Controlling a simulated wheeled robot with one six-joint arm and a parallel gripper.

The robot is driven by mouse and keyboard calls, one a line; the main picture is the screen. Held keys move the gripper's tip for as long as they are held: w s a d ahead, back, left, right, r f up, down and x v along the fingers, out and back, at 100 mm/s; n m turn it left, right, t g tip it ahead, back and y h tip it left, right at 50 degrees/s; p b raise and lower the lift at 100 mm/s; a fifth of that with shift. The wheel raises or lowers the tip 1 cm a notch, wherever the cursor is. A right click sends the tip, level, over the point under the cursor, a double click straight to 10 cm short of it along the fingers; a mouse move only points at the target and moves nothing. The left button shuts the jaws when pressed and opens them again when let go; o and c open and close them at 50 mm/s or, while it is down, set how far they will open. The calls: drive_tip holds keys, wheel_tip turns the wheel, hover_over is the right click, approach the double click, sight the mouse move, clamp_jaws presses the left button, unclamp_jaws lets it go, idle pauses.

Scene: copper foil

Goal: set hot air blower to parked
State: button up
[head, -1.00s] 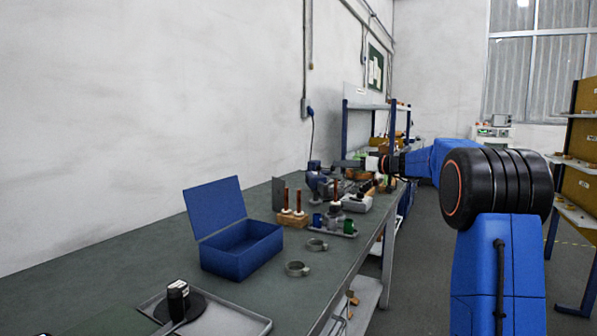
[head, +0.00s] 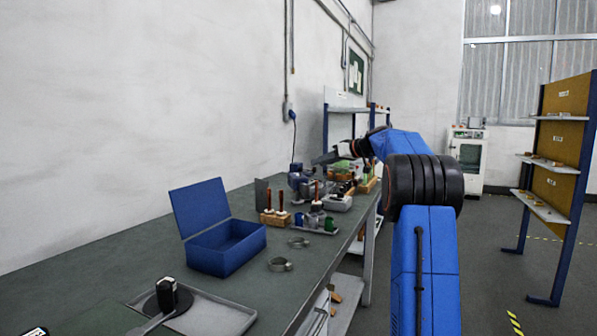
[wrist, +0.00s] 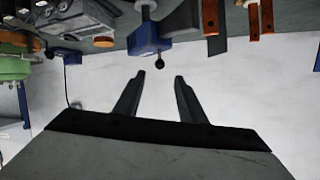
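I cannot single out the hot air blower with certainty. A short black cylinder on a round black base (head: 167,294) stands on a grey tray at the near left of the bench. A blue device (head: 297,180) stands farther along the bench. In the wrist view, which looks upside down, a blue body (wrist: 146,38) with a ball-ended lever (wrist: 159,60) shows just beyond my fingertips. My gripper (wrist: 161,76) is open and empty, its fingers apart from everything. In the head view my gripper (head: 326,158) is above the far part of the bench, close to the wall.
An open blue box (head: 235,250) and two metal rings (head: 281,265) lie on the bench (head: 120,250). A wood block with brown rods (head: 273,218) and a tray with small cups (head: 318,228) crowd the middle. A shelf rack stands right; the floor between is clear.

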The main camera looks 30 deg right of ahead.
sight(300, 168)
drive_tip(key=x, duration=1.2)
drive_tip(key=shift+d, duration=0.1)
drive_tip(key=shift+c, duration=0.6)
clamp_jaws()
